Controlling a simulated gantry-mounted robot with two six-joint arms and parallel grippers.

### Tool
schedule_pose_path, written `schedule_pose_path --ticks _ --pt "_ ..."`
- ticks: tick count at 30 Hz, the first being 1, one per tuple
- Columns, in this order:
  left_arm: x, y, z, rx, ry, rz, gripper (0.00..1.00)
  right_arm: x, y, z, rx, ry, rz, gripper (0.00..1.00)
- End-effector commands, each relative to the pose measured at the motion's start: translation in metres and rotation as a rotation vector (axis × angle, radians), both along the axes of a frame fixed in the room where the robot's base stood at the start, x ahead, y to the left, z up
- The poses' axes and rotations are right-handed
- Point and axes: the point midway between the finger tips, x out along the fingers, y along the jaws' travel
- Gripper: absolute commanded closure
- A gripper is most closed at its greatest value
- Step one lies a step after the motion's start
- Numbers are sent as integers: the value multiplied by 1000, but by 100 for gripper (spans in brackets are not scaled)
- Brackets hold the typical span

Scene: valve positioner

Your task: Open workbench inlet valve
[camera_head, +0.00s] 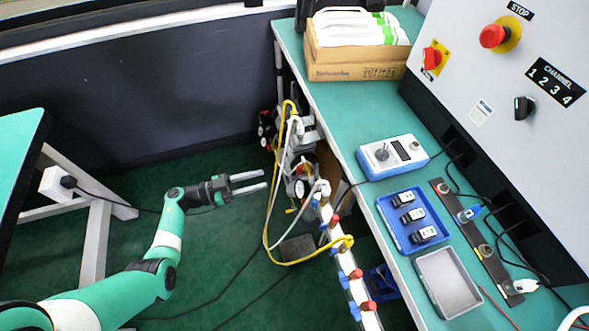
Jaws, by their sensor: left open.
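In the head view, my left gripper (249,182) is open and empty, its two fingers pointing right over the green floor. It is apart from the valve assembly. A white manifold bar (347,262) with several red and blue valve knobs runs along the left edge of the workbench (335,106). Yellow and white hoses (268,222) loop from it. Gauges and fittings (301,186) cluster at its upper end, just right of my left gripper. I cannot tell which one is the inlet valve. My right gripper is not in view.
On the bench are a cardboard box (358,71) with white packs, a white-blue device (392,156), a blue tray (412,220) with several black items, and a grey tray (447,281). A control panel (505,85) stands at right. Cables cross the floor. Open floor lies around my left gripper.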

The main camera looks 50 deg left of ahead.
Motion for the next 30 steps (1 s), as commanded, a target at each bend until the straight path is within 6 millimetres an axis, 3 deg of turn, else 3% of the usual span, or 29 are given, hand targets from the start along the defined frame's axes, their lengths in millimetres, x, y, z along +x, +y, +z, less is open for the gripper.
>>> schedule_pose_path --ticks 15,26,27,30 --pt "90 -43 -3 3 -4 -4 57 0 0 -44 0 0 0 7" --pt "101 -48 1 0 -1 0 57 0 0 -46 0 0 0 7" --pt "101 -48 1 0 -1 0 59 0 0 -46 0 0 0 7" --pt "101 -48 1 1 -2 -1 77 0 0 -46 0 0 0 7"
